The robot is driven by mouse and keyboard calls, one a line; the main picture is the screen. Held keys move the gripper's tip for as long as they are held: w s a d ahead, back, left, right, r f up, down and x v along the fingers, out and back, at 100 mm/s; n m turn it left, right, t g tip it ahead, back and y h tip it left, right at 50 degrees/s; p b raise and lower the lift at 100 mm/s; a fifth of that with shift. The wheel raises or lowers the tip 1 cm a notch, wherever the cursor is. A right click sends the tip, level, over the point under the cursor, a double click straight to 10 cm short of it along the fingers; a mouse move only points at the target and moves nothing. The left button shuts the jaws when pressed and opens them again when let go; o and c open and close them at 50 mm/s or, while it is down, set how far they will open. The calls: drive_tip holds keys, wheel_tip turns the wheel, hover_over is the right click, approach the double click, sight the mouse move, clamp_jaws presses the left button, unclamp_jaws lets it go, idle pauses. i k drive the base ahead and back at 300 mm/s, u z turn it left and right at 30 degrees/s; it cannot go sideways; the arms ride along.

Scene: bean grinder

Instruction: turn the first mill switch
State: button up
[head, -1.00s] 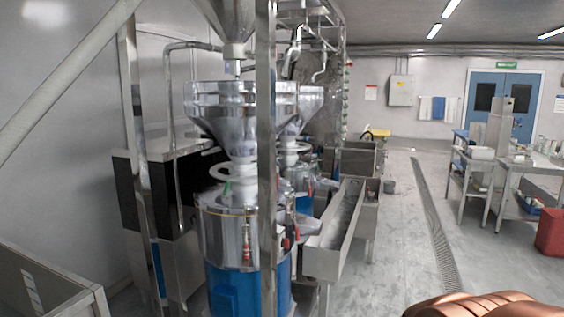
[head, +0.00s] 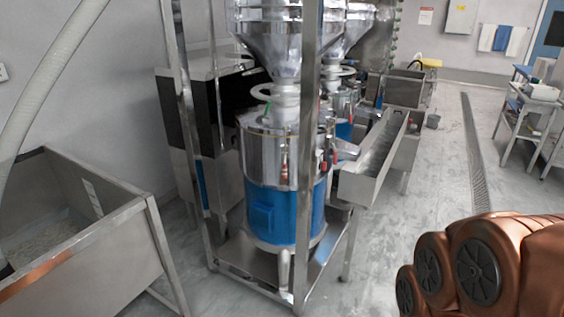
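The first mill (head: 282,170) stands in the middle of the head view, with a steel drum, a blue lower body and a steel hopper (head: 275,40) on top. A blue box (head: 264,215) sticks out from the front of its blue part. Small red parts (head: 284,170) show on the drum's front and right side; I cannot tell which of them is the switch. A frame post partly covers the mill's right side. A second mill (head: 343,100) stands behind it, partly hidden. My gripper is not in view; only copper-coloured parts of my arm show at the lower right.
A steel trough (head: 372,160) runs beside the mills. A steel bin (head: 100,240) stands at the lower left, with a thick pale hose above it. The steel frame (head: 308,200) surrounds the mill. Floor (head: 430,180) is clear to the right, with a drain grate (head: 474,150).

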sight(323, 164)
drive_tip(key=z, duration=0.05)
drive_tip(key=k, duration=0.5)
drive_tip(key=z, duration=1.15)
drive_tip(key=i, duration=1.15)
drive_tip(key=u, duration=2.15)
